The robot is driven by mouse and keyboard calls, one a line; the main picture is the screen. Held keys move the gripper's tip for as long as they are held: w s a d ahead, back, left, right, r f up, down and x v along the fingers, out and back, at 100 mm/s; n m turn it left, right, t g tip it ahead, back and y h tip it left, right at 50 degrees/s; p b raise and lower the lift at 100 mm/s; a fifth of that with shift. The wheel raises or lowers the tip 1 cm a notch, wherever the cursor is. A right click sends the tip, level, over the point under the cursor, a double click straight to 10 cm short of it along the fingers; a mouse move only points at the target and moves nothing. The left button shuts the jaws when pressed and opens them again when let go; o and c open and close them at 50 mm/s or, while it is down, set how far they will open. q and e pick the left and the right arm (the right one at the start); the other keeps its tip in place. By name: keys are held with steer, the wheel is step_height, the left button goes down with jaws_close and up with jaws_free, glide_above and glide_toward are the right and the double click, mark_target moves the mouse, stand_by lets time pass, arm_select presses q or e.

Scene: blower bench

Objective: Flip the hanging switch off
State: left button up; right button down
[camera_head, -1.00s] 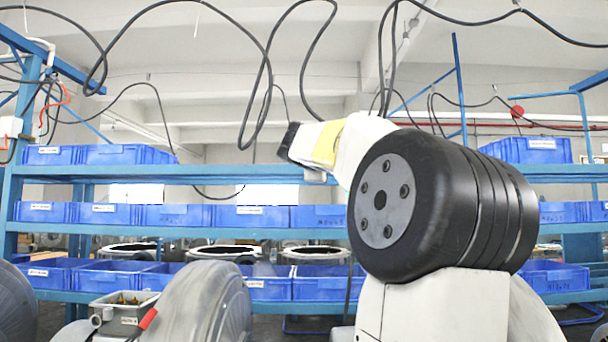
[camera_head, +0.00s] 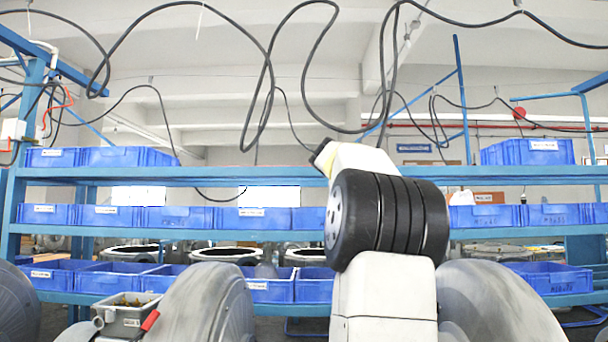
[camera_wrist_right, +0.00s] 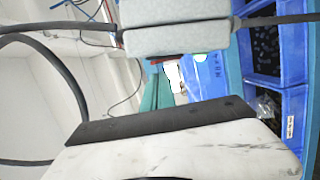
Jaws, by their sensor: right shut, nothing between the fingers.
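No hanging switch can be clearly made out in the head view; black cables (camera_head: 268,85) hang in loops from above. My right gripper (camera_head: 322,155) is shut and empty, raised in front of the upper shelf with its dark end pointing up and left, close below a cable loop. In the right wrist view a grey two-part block (camera_wrist_right: 176,40) lies across the top, with a black cable at either side. I cannot tell whether it is the switch or part of my gripper. My left gripper is not in view.
A blue rack (camera_head: 200,174) with several rows of blue bins (camera_head: 265,217) spans the background. Grey blower housings (camera_head: 210,305) stand at the front. A grey box with a red handle (camera_head: 149,320) is at the lower left. The space left of my right arm holds hanging cables.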

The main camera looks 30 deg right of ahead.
steer(key=shift+s+d+f, duration=0.1)
steer(key=shift+d, duration=0.25)
steer(key=shift+s+d, duration=0.1)
steer(key=shift+s+d, duration=0.1)
steer(key=shift+d, duration=0.1)
steer(key=shift+s, duration=0.1)
steer(key=v, duration=0.7)
steer(key=shift+a, duration=0.4)
steer(key=shift+s, duration=0.1)
